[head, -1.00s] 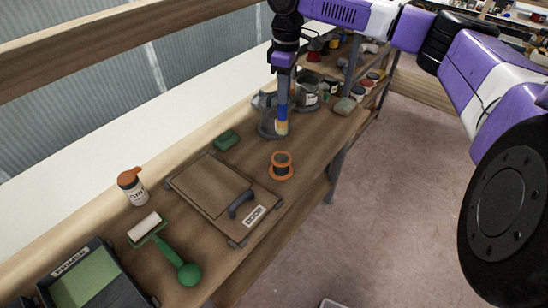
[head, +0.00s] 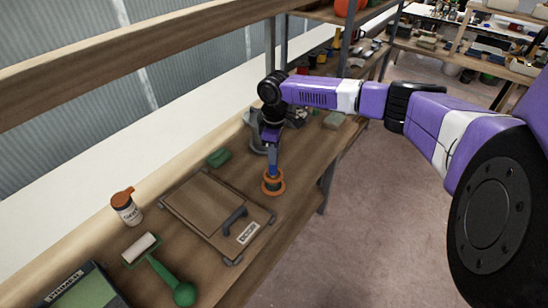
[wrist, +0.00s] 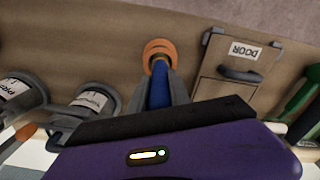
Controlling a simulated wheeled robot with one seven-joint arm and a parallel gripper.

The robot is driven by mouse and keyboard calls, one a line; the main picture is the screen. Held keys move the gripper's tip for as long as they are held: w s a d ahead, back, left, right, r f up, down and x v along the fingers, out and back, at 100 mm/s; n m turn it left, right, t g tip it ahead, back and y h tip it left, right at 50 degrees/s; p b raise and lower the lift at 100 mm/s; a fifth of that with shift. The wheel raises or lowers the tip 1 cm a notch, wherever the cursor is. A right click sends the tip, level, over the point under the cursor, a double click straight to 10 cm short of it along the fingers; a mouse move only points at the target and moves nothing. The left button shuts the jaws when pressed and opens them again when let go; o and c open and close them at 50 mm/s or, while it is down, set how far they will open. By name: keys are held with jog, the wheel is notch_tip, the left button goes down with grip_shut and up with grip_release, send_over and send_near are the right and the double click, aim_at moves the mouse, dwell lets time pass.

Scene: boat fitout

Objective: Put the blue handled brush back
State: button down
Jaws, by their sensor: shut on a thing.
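The blue handled brush (head: 272,160) is upright in my gripper (head: 271,146), its blue handle between the fingers. It also shows in the wrist view (wrist: 158,90). The brush's lower end meets an orange-rimmed round holder (head: 273,188) on the bench. In the wrist view the same holder (wrist: 158,47) lies at the handle's far end. The bristles are hidden, and I cannot tell how deep the brush sits in the holder. My gripper (wrist: 160,92) is shut on the handle.
A brown panel (head: 203,205) labelled DOOR lies left of the holder. A green block (head: 218,158), an orange-capped bottle (head: 126,208) and a green roller (head: 158,270) are farther left. Grey containers (wrist: 95,98) stand close by. The bench edge is near the holder.

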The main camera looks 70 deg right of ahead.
jog(key=shift+f, duration=1.2)
jog(key=c, duration=1.2)
grip_release()
